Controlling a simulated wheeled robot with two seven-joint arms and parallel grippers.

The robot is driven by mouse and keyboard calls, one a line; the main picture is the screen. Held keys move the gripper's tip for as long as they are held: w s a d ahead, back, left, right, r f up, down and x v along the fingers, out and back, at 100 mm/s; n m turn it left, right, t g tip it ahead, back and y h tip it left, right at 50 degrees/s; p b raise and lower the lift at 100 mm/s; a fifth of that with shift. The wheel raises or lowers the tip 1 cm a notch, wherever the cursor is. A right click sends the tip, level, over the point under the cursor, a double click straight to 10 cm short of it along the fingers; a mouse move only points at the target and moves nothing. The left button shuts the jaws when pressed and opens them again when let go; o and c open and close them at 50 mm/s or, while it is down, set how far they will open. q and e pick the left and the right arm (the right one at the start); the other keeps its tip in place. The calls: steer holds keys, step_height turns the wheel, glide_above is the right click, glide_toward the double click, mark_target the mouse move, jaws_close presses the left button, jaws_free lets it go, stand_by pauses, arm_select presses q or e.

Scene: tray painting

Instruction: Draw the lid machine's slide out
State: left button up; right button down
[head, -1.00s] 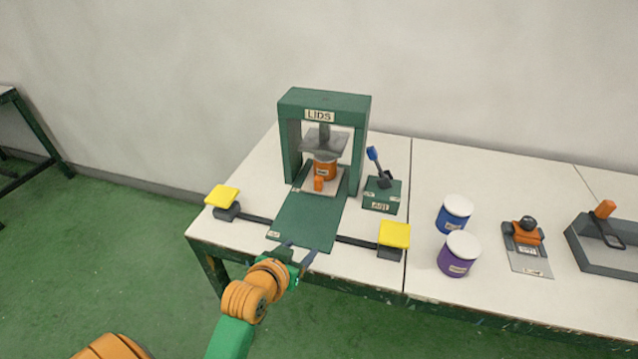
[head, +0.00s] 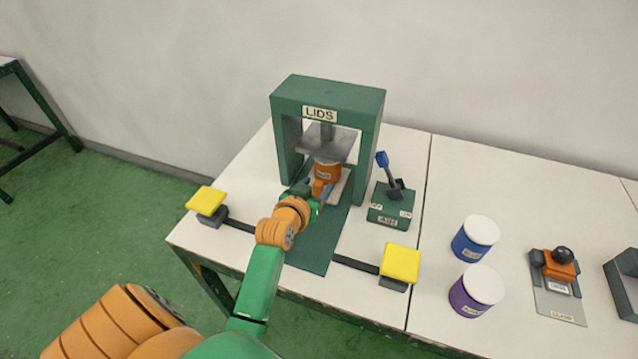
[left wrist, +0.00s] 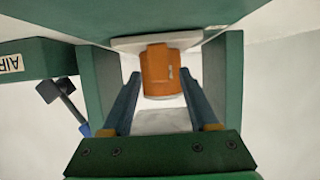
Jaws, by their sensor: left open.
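The green lid machine (head: 372,115), marked LIDS, stands on the white table. Its pale slide plate (head: 342,185) lies inside the frame under the grey press head (head: 325,145), carrying an orange tin (head: 328,172). The slide's orange handle (head: 319,187) sticks out at the front. My left gripper (head: 318,194) is open at the handle, one blue finger on either side. In the left wrist view, orange (left wrist: 160,70) fills the gap between the fingers, handle and tin overlapping; the pale plate (left wrist: 125,43) shows behind. I cannot tell whether the fingers touch the handle.
Yellow pads (head: 207,201) and (head: 400,263) flank the green base plate (head: 312,255). The AIR box (head: 388,212) with its blue-tipped lever stands close right of the machine. Blue (head: 474,240) and purple (head: 474,293) tins stand farther right, beside a clamp plate (head: 558,300).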

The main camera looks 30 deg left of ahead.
arm_select(q)
steer(key=shift+x, duration=1)
steer(key=shift+s, duration=0.15)
steer(key=shift+c, duration=0.6)
jaws_close()
